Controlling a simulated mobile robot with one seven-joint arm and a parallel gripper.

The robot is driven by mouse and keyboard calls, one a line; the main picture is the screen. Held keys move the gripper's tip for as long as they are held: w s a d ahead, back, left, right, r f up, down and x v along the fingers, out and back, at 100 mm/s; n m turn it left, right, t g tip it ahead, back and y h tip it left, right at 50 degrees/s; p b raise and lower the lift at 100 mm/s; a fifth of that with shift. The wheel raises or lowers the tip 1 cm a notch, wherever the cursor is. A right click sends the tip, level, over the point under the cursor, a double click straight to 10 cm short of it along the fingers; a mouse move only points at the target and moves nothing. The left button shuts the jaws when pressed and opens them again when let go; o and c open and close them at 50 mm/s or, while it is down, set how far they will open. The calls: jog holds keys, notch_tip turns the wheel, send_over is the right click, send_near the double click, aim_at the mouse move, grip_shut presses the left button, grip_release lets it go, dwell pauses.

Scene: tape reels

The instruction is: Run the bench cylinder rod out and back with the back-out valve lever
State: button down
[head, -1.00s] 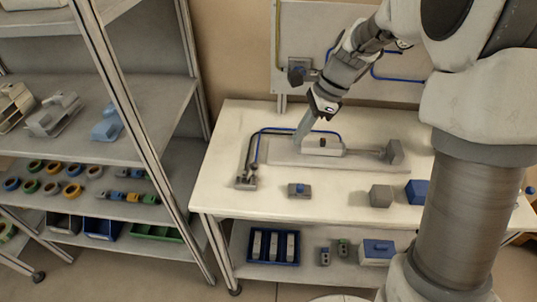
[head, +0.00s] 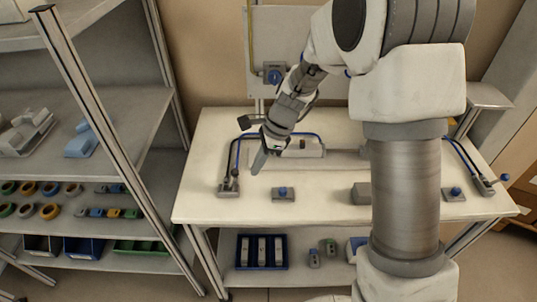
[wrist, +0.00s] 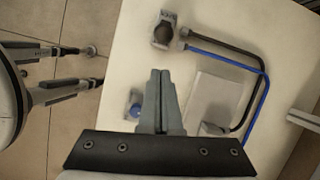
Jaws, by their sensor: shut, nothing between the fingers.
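A valve (head: 229,187) with a dark upright lever stands at the left front, joined by black and blue hoses. It shows ahead of the fingertips in the wrist view (wrist: 162,36). Another valve (head: 484,187) with a blue-knobbed lever stands at the right end. I cannot tell which is the back-out valve. My gripper (head: 258,161) is shut and empty, above the bench between the left valve and the cylinder.
A blue-button box (head: 283,194) sits at the front, with a grey block (head: 361,193) to its right. A second button box (head: 454,194) is further right. Shelving (head: 130,170) stands left. Hoses loop behind the left valve.

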jog(key=shift+s+a+r, duration=0.15)
jog(key=shift+a, duration=0.4)
jog(key=shift+s+a+r, duration=0.1)
jog(key=shift+a, duration=0.45)
jog(key=shift+r+p, duration=0.1)
jog(key=shift+p, duration=0.25)
jog(key=shift+a+r+h+p, duration=0.1)
jog(key=shift+a+h+p, duration=0.2)
jog(key=shift+p, duration=0.3)
